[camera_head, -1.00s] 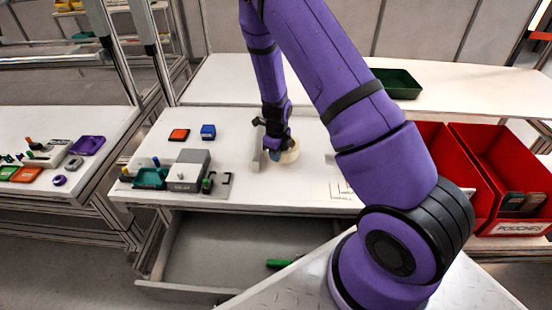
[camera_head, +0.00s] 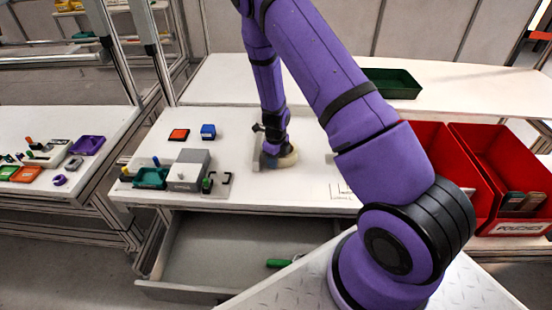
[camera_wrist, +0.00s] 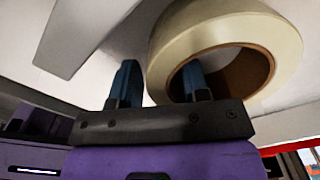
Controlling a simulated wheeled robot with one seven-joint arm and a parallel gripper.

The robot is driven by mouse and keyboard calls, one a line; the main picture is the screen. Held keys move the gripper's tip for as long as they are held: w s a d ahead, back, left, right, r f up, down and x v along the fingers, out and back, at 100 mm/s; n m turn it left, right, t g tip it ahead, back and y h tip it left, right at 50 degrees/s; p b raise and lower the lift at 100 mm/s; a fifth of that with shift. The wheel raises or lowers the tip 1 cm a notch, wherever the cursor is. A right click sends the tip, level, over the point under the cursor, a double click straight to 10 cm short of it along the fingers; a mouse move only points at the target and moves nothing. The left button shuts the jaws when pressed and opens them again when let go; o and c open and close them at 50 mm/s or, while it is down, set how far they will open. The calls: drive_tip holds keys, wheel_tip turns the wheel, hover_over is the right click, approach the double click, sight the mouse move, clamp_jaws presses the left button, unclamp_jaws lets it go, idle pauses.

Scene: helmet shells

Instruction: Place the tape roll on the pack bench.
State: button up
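The tape roll (camera_head: 287,160) is a cream ring with a brown core. It lies flat, or nearly so, on the white bench (camera_head: 310,178) in front of me, partly hidden by my gripper (camera_head: 273,160). In the wrist view the tape roll (camera_wrist: 225,30) is close above my gripper (camera_wrist: 160,85). One finger is outside the ring and the other is at its hole, with the ring's wall between them. The fingers stand apart with a visible gap beside the wall, so my gripper looks open around it.
A grey upright plate (camera_head: 257,153) stands just left of the roll. A grey box fixture (camera_head: 188,170), an orange block (camera_head: 179,135) and a blue block (camera_head: 208,131) are farther left. Red bins (camera_head: 500,160) stand at the right. An open drawer (camera_head: 230,250) lies below the bench.

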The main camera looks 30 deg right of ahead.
drive_tip(key=s+a+r+n+t+y, duration=0.1)
drive_tip(key=s+a+r+n, duration=0.3)
drive_tip(key=r, duration=0.8)
drive_tip(key=s+r+n+y, duration=0.1)
drive_tip(key=s+r+n, duration=0.35)
drive_tip(key=r, duration=0.75)
drive_tip(key=s+a+r+n+t+y, duration=0.1)
drive_tip(key=a+r+n, duration=0.35)
drive_tip(key=r, duration=0.75)
drive_tip(key=s+r+n+t+h, duration=0.1)
drive_tip(key=s+r+n, duration=0.5)
drive_tip(key=s+n, duration=0.3)
drive_tip(key=s+r+n+t+h, duration=0.2)
drive_tip(key=s+r+n, duration=0.4)
drive_tip(key=s, duration=0.6)
drive_tip(key=n, duration=0.2)
drive_tip(key=shift+d+n, duration=0.4)
drive_tip(key=shift+s+a+r, duration=0.1)
drive_tip(key=shift+s, duration=0.05)
